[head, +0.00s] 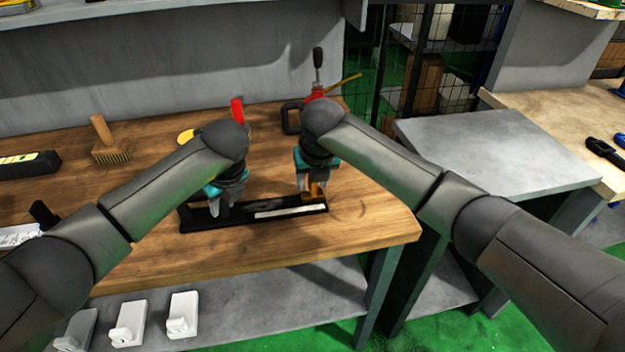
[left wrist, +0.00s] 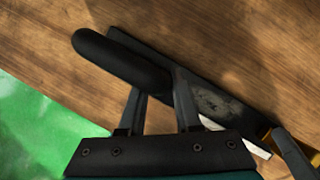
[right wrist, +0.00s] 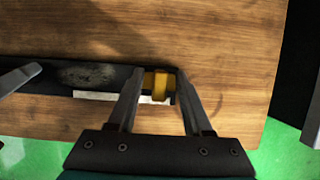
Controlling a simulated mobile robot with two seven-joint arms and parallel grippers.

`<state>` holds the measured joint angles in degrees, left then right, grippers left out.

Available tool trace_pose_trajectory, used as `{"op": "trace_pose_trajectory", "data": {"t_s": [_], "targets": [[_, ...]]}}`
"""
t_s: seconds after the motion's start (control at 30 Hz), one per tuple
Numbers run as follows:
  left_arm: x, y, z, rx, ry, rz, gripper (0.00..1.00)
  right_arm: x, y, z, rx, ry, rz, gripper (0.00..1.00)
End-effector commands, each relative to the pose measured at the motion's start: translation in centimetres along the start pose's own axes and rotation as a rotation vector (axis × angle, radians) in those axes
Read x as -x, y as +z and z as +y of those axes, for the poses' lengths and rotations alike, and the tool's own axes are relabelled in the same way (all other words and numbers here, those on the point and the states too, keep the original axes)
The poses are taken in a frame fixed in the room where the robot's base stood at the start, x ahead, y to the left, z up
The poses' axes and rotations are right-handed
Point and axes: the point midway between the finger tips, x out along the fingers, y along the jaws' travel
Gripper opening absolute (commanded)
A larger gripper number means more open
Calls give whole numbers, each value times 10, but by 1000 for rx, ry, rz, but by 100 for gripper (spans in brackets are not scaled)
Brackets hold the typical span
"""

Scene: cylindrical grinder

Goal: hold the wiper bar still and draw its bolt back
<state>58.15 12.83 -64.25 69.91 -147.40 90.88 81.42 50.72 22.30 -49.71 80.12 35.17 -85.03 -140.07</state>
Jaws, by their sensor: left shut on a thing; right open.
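The wiper bar (head: 262,219) is a long black bar with a white strip, lying on the wooden bench near its front edge. Its yellow bolt (head: 317,190) is at the right end and also shows in the right wrist view (right wrist: 160,86). My left gripper (head: 218,211) is shut on the bar's rounded black handle (left wrist: 120,58), near the bar's left end; its fingers (left wrist: 158,82) lie on either side of the handle. My right gripper (right wrist: 160,72) is open over the right end, with the bolt showing between its fingers. I cannot tell whether they touch it.
On the wooden bench (head: 370,225) a brush (head: 107,142) stands at the back left, and a red-handled tool (head: 237,110) and a clamp-like tool (head: 318,75) stand behind my arms. A grey table (head: 490,150) is at the right. White items (head: 183,315) sit on the lower shelf.

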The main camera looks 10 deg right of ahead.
Motion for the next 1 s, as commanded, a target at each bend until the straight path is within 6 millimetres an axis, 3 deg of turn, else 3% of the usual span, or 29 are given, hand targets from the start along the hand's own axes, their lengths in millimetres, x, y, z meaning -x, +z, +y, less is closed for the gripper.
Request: {"op": "trace_pose_trajectory", "data": {"t_s": [0.17, 0.6, 1.0], "targets": [[1, 1, -1, 0, -4, -1, 0, 0, 0, 0, 0, 0, 0, 48], [1, 1, -1, 0, -4, -2, 0, 0, 0, 0, 0, 0, 0, 0], [1, 1, -1, 0, -4, -2, 0, 0, 0, 0, -1, 0, 0, 0]]}}
